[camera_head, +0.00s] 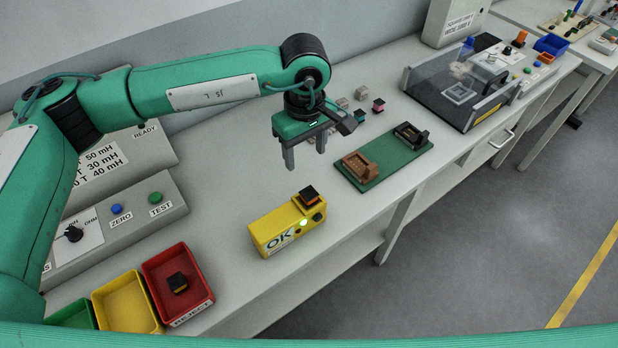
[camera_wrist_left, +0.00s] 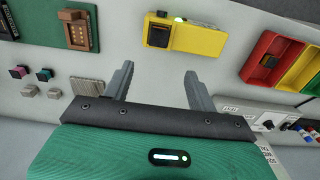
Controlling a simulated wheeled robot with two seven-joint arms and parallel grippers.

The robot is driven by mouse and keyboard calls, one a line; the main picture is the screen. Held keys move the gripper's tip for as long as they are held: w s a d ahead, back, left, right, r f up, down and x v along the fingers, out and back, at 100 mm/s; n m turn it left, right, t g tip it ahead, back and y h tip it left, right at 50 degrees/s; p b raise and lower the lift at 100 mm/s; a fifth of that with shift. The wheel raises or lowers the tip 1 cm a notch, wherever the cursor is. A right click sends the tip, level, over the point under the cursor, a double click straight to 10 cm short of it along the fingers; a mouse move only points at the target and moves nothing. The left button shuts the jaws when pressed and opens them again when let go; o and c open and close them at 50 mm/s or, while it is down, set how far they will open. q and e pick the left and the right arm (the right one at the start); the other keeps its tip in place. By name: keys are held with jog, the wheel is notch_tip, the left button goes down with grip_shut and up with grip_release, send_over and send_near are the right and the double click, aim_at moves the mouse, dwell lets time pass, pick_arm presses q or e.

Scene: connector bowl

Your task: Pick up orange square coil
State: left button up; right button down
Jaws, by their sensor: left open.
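A black square coil with an orange edge (camera_head: 309,195) sits on the end of the yellow tester (camera_head: 272,234), which shows "OK" and a lit green light. This coil also shows in the left wrist view (camera_wrist_left: 158,36). A similar dark square coil with a little orange (camera_head: 178,283) lies in the red reject bin (camera_head: 205,287). My left gripper (camera_head: 305,152) is open and empty above the bench, behind the yellow tester. In the left wrist view its two fingers (camera_wrist_left: 159,75) stand apart, with bare bench between them. My right gripper is not in view.
A green board (camera_head: 397,165) with a brown holder (camera_head: 358,164) and a black holder (camera_head: 410,134) lies to the right. Small pink (camera_head: 378,105), teal and grey blocks stand behind. A yellow bin (camera_head: 127,303) adjoins the reject bin. The bench around the tester is clear.

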pick_arm(q)
jog(key=p, duration=0.3)
send_over(309, 193)
jog(key=f, duration=0.7)
jog(key=shift+a+f, duration=0.3)
jog(key=shift+w+f, duration=0.2)
jog(key=shift+f, duration=0.15)
jog(key=shift+s+d+f+p, duration=0.2)
jog(key=shift+f+p, duration=0.55)
jog(key=shift+p, duration=0.2)
notch_tip(309, 193, down, 3)
jog(key=shift+d+f+p, duration=0.1)
jog(key=shift+p, duration=0.7)
jog(key=shift+f, duration=0.3)
jog(key=c, duration=1.1)
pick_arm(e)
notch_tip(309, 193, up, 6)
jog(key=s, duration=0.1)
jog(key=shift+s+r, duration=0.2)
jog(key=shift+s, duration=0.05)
pick_arm(q)
jog(key=shift+r, duration=0.1)
jog(key=shift+c, duration=0.2)
